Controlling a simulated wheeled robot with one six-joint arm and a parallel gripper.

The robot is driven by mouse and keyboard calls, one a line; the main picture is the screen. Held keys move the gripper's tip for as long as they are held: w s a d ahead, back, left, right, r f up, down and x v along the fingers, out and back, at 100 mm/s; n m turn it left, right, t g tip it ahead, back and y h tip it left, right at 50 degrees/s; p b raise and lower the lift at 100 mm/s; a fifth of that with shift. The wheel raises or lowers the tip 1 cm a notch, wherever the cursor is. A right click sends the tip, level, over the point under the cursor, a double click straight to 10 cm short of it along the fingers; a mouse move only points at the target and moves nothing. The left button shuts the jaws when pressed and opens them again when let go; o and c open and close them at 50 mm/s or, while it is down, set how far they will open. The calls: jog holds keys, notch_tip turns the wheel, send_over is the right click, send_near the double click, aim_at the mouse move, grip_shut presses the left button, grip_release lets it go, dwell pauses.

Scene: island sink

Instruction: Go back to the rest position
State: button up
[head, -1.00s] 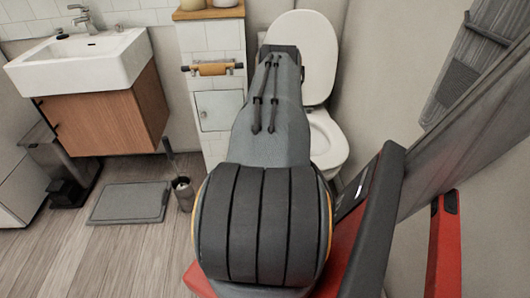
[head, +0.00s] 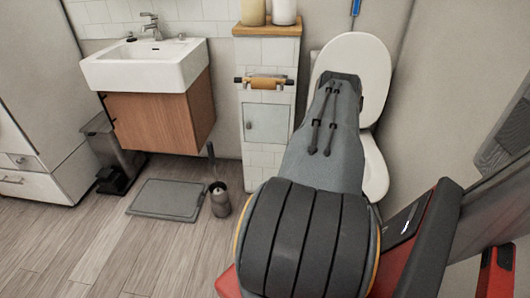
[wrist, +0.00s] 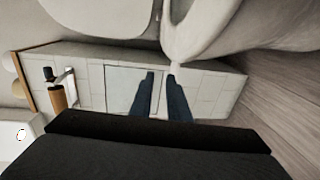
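My arm reaches forward over the front of the toilet (head: 352,68) in the head view, and its links hide my gripper there. In the wrist view my gripper (wrist: 161,75) shows two dark fingers with a gap between them. Nothing is between the fingers. They appear in front of the white tiled half-wall (wrist: 205,92) and its small square door (wrist: 122,84). The toilet also shows at the top of the wrist view (wrist: 205,22). I cannot tell how far the fingertips are from the tiles.
A white sink (head: 150,68) on a wooden cabinet (head: 165,120) stands at the left. A toilet brush holder (head: 219,200), a grey mat (head: 167,199) and a pedal bin (head: 112,155) are on the floor. A paper holder (head: 264,82) sticks out of the half-wall. The front-left floor is clear.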

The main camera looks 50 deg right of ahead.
jog(key=w+a+r+m+y+p, duration=0.1)
jog(key=w+a+r+y+p, duration=0.1)
jog(key=w+a+r+y, duration=0.5)
jog(key=w+r+p, duration=0.2)
jog(key=w+r, duration=0.3)
jog(key=w, duration=0.6)
jog(key=w+a+r+m+g+y+p, duration=0.2)
jog(key=w+a+r+y, duration=0.1)
jog(key=a+r, duration=0.55)
jog(key=s+a+r+m+g+y+p, duration=0.1)
jog(key=s+a+r+g+p, duration=0.15)
jog(key=a+r, duration=0.55)
jog(key=s+a+r+m+g+y+p, duration=0.1)
jog(key=s+a+r+y, duration=0.15)
jog(key=a, duration=0.85)
jog(key=s+a+r+m+g+p, duration=0.2)
jog(key=s+a+r+g, duration=0.2)
jog(key=s+a+r, duration=0.6)
jog(key=s+a, duration=0.2)
jog(key=s, duration=0.1)
jog(key=shift+s+a+r, duration=0.15)
jog(key=shift+s, duration=0.25)
